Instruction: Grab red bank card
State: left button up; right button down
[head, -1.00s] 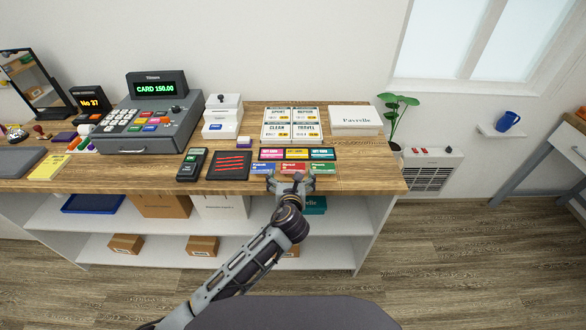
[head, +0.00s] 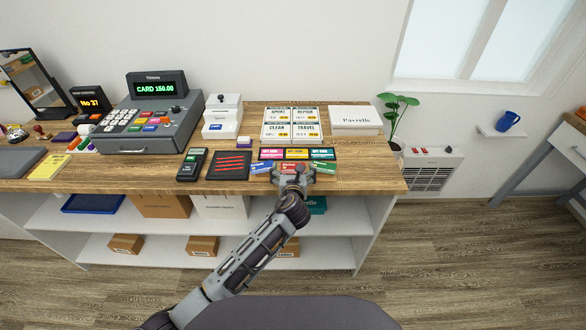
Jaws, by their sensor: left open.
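The red bank card (head: 288,166) lies on the wooden counter (head: 350,181) between a blue card (head: 260,168) and a green card (head: 325,167). My left gripper (head: 292,175) is open at the near edge of the red card, one finger to each side, and hides part of it. I cannot tell whether the fingers touch the card. My right gripper is not in view.
A dark strip with pink, yellow and teal cards (head: 297,154) lies just behind. To the left are a black tray with red lines (head: 229,166), a card terminal (head: 191,165) and a cash register (head: 150,125). Counter to the right is clear.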

pick_arm(q)
jog(key=c, duration=0.7)
jog(key=shift+c, duration=0.2)
jog(key=shift+r, duration=0.1)
notch_tip(320, 180, up, 10)
jog(key=shift+p, duration=0.4)
dwell(0.6)
